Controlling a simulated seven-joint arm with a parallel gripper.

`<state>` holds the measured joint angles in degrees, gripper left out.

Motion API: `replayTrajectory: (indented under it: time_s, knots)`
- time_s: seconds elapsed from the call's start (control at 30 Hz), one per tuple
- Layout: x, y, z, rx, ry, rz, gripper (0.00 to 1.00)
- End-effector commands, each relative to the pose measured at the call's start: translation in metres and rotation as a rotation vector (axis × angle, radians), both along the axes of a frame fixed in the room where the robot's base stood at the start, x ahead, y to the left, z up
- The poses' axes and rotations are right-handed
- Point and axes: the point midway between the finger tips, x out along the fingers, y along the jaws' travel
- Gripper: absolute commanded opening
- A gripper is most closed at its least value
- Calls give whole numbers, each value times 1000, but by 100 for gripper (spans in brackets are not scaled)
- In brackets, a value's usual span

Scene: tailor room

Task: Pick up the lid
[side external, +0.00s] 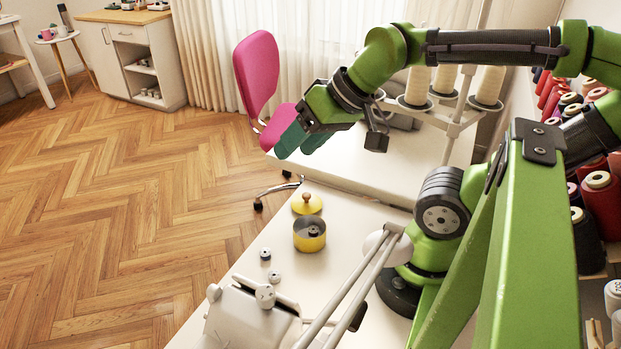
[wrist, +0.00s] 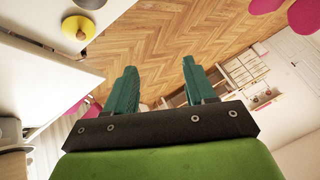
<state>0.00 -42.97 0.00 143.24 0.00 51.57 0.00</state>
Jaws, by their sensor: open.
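The lid (side external: 307,204) is a yellow disc with a small knob on top. It lies on the white table (side external: 240,268) near its far edge, just behind an open yellow pot (side external: 310,242) with dark contents. In the wrist view, the yellow lid (wrist: 78,28) is at the upper left, on the white surface near its edge. My gripper (side external: 300,148) has green fingers and is in the air, above and beyond the lid. In the wrist view its two fingers (wrist: 159,68) are spread apart with nothing between them.
Small spools (side external: 265,254) and a white sewing machine (side external: 250,315) are on the table's near part. A second white table (side external: 350,175) with thread cones stands behind. A pink chair (side external: 258,75) is beyond my gripper. Thread spools (side external: 601,190) line the right. Open wooden floor lies left.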

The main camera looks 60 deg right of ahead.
Motion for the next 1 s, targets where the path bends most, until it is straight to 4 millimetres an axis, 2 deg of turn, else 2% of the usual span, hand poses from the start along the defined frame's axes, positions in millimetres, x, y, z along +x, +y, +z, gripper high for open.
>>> replayTrajectory:
  time_s: [0.03, 0.23, 0.5, 0.63, 0.77, 1.0]
  knots:
    - [0, 0, 0, 0, 0, 0, 63]
    - [0, 0, 0, 0, 0, 0, 94]
    - [0, 0, -1, 0, 3, -2, 94]
    - [7, -6, -12, 6, 60, -21, 94]
    - [25, -27, -28, 9, 185, -78, 94]
    - [54, -87, -64, -8, 478, -253, 94]
